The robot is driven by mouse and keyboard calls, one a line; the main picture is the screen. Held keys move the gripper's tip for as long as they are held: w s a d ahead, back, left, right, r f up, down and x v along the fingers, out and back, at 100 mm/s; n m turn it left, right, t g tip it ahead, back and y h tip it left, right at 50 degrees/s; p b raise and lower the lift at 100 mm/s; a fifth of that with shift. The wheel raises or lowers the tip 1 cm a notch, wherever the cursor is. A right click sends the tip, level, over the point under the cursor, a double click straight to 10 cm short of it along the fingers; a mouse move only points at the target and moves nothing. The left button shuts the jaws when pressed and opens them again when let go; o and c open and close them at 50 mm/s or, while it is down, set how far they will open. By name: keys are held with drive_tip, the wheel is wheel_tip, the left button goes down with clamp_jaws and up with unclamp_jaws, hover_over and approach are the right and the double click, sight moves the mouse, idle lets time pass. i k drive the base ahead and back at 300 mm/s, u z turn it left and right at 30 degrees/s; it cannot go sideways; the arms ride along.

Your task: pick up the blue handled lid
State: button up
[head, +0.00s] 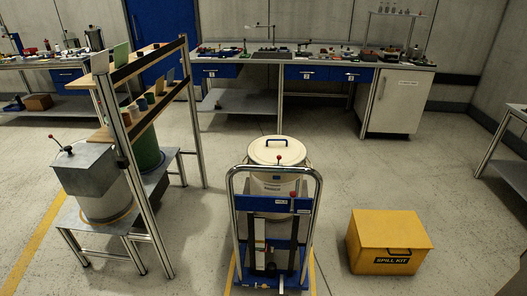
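A round cream lid (262,155) with a dark, possibly blue, arched handle (277,142) sits on top of a cream drum (270,184). The drum stands at the centre of the head view, behind the upright frame of a blue trolley. The trolley's frame hides much of the drum's lower part. The lid's top and handle are in clear view. My gripper is not in view.
The blue trolley (271,283) has a grey tubular handle and red-knobbed levers near the lid. A yellow spill kit box (389,243) stands on the floor to the right. A metal-framed rack (150,195) stands left. Floor between them is clear.

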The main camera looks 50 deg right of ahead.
sight(265, 150)
drive_tip(key=u, duration=0.2)
drive_tip(key=i, duration=0.9)
drive_tip(key=z, duration=0.35)
